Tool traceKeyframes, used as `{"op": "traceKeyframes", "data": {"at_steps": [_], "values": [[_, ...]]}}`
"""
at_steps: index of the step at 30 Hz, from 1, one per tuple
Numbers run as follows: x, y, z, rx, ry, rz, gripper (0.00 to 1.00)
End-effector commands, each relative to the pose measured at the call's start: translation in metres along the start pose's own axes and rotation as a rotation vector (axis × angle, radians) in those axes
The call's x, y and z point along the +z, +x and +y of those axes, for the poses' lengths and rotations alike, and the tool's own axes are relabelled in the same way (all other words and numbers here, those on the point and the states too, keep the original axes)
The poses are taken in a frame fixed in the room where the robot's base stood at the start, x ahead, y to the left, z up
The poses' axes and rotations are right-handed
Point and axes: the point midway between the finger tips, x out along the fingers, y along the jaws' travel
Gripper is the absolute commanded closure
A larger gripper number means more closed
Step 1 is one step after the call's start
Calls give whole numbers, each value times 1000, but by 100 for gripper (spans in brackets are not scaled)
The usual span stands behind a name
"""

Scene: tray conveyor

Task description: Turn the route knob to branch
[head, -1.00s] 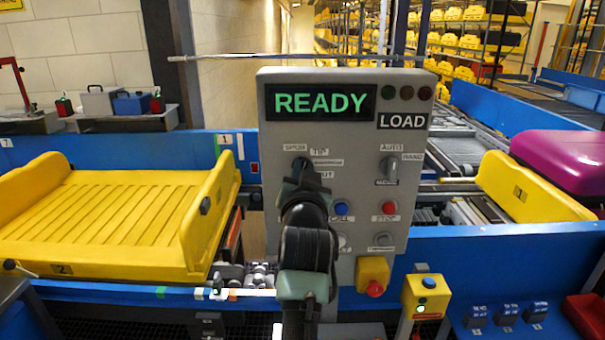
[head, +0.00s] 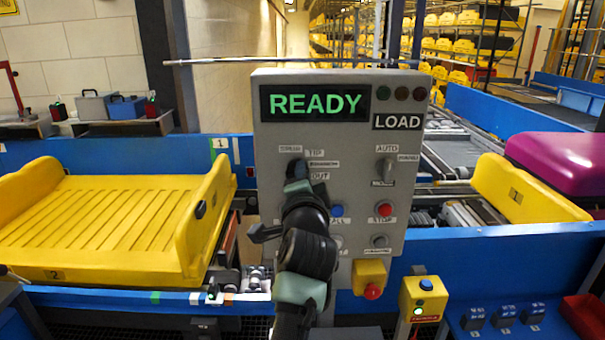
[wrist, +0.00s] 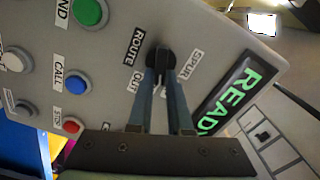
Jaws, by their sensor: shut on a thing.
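The dark route knob (wrist: 160,56) sits on the grey control panel between the labels ROUTE, OUT and SPUR in the wrist view. No label reading "branch" is legible. My gripper (wrist: 166,72) is shut on the knob, one finger on each side. In the head view the knob (head: 296,167) shows at the panel's left side, and my gripper (head: 298,188) reaches it from below. The fingers hide part of the knob and nearby lettering, so its exact pointing direction is hard to tell. The panel screen (head: 315,103) reads READY, with LOAD beside it.
A second selector knob (head: 386,168), a blue button (head: 337,211) and a red button (head: 385,209) are on the panel. A green button (wrist: 90,11) shows in the wrist view. A yellow tray (head: 100,232) stands left; a purple case (head: 560,160) is right.

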Motion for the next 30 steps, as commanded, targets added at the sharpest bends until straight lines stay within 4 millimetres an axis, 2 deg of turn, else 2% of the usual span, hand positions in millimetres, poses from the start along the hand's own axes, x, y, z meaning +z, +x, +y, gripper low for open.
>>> {"op": "traceKeyframes", "data": {"at_steps": [12, 27, 28, 30], "values": [[0, 0, 2, 0, 168, -1, 100], [0, 0, 2, 0, 184, 0, 100], [0, 0, 2, 0, 184, 0, 81], [0, 0, 2, 0, 184, 0, 68]]}}
